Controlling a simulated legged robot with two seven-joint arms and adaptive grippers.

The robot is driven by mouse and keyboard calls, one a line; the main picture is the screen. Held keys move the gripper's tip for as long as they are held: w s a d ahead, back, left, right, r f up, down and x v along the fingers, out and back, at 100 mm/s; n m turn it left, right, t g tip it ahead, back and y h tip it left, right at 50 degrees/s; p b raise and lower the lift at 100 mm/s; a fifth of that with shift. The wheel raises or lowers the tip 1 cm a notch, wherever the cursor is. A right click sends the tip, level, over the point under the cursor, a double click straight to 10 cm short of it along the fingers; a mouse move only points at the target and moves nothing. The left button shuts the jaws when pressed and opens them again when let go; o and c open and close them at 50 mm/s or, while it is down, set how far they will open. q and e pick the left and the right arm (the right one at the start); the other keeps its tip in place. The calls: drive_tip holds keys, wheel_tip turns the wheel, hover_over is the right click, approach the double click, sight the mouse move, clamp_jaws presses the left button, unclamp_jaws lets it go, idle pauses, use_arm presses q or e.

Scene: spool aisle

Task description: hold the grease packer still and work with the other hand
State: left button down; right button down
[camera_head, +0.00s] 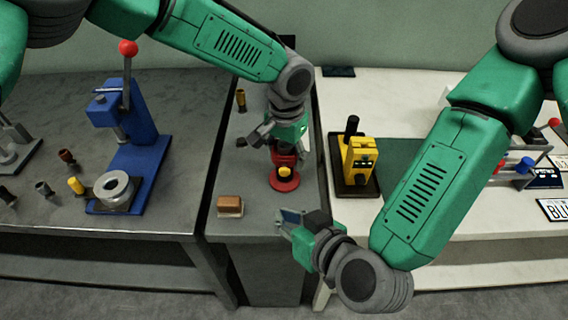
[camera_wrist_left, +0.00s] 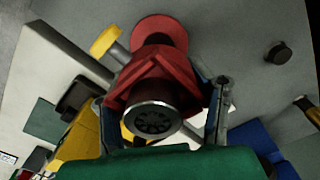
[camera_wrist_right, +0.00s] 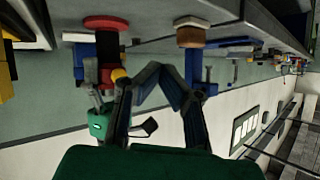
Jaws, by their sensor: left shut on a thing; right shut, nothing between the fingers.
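The grease packer (camera_head: 285,181) is a red body on a round red base with a yellow knob facing front. It stands on the narrow grey middle bench. My left gripper (camera_head: 287,143) comes down from above and is shut on its upper body. In the left wrist view the packer's red body (camera_wrist_left: 156,88) sits between the fingers, with a grey metal ring at its end and the yellow knob (camera_wrist_left: 105,41) to one side. My right gripper (camera_head: 284,217) is shut and empty, in front of the packer and apart from it. Its closed fingertips (camera_wrist_right: 163,68) show in the right wrist view.
A brown block (camera_head: 230,206) lies at the bench's front left. A blue press (camera_head: 137,140) with several small cups stands on the left table. A yellow device (camera_head: 359,158) stands on the white table at right. Gaps separate the benches.

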sight(283, 173)
use_arm(q)
drive_tip(key=shift+s+f, duration=0.25)
drive_tip(key=shift+f, duration=0.05)
use_arm(e)
drive_tip(key=shift+w, duration=4.3)
drive_tip(key=shift+w+r, duration=0.1)
drive_tip(key=shift+w, duration=0.45)
drive_tip(key=shift+r, duration=0.1)
